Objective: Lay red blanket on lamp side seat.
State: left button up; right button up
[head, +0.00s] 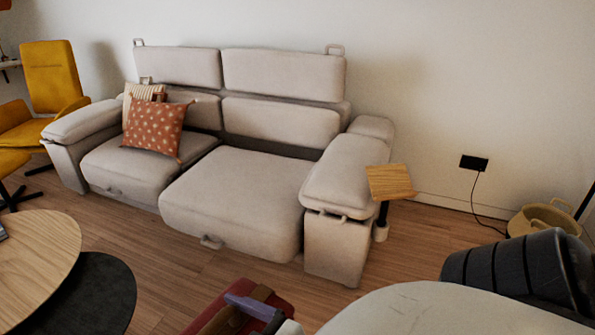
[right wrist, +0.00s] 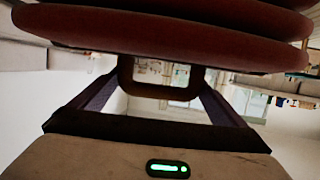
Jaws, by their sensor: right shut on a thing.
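The red blanket (head: 210,308) is a folded, layered bundle at the bottom of the head view, partly cut off by the frame edge. It fills the top of the right wrist view (right wrist: 160,42), with a brown loop handle (right wrist: 160,90) under it. My right gripper (head: 258,308) is shut on the blanket by this handle, in front of the sofa and well apart from it. The sofa's right seat (head: 235,190) is bare. Its left seat (head: 145,163) carries an orange patterned cushion (head: 155,126) and a striped one (head: 143,90). My left gripper is out of view.
A small wooden side table (head: 390,182) stands by the sofa's right arm (head: 345,172). A round wooden table (head: 40,255) is at the left. A yellow chair (head: 52,78) is at the back left. A basket (head: 545,216) and dark pole (head: 587,202) are at right. Floor before the sofa shows clear.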

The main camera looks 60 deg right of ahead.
aim_at(247, 186)
jog(key=k, duration=0.25)
jog(key=z, duration=1.25)
jog(key=i, duration=1.05)
jog(key=z, duration=0.4)
jog(key=i, duration=1)
jog(key=u, duration=0.85)
jog(key=i, duration=0.65)
jog(key=u, duration=0.4)
